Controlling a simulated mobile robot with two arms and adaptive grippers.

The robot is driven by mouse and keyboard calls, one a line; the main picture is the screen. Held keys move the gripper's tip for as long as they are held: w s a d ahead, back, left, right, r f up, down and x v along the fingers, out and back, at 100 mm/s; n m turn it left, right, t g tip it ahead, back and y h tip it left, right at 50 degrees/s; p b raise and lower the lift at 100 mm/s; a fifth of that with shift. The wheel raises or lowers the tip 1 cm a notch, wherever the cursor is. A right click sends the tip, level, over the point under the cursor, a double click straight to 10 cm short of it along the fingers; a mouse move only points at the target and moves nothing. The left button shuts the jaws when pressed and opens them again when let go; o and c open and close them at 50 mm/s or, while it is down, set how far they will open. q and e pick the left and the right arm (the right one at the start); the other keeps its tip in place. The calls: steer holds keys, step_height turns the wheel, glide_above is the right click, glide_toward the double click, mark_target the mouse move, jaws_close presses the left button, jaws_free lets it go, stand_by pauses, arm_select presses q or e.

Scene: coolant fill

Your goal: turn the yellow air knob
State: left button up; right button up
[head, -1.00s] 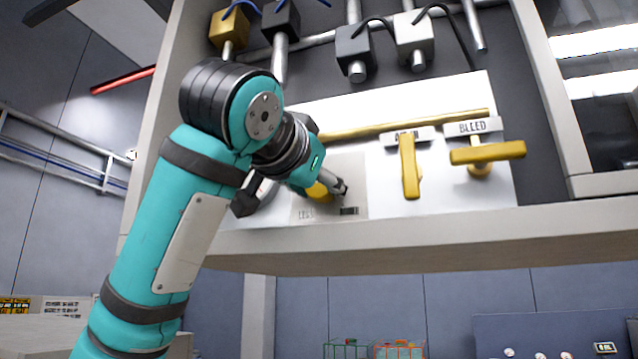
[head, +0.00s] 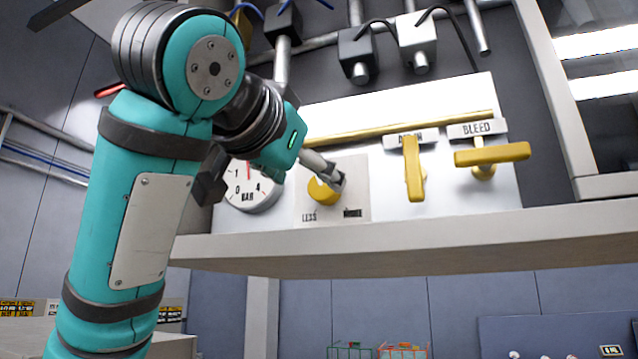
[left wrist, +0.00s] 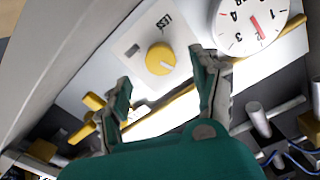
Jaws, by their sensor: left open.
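The yellow air knob (head: 319,193) is round and sits on a pale square plate marked LESS, on the white panel. In the left wrist view the knob (left wrist: 160,59) shows whole, with a light pointer mark on its face. My left gripper (head: 335,180) is open in front of the knob, and a finger hides part of it in the head view. In the left wrist view the left gripper's two fingers (left wrist: 160,72) stand apart, one to each side of the knob and clear of it in the picture. Contact is not visible. My right gripper is not in view.
A round BAR gauge (head: 252,190) is left of the knob, partly behind my left arm. Two yellow lever handles, one upright (head: 413,168) and one level under the BLEED label (head: 492,154), are to the right. A grey ledge (head: 400,240) runs below the panel.

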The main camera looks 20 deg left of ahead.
arm_select(q)
steer(key=s, duration=0.5)
steer(key=shift+s+a, duration=0.1)
steer(key=shift+s, duration=0.15)
stand_by(0.3)
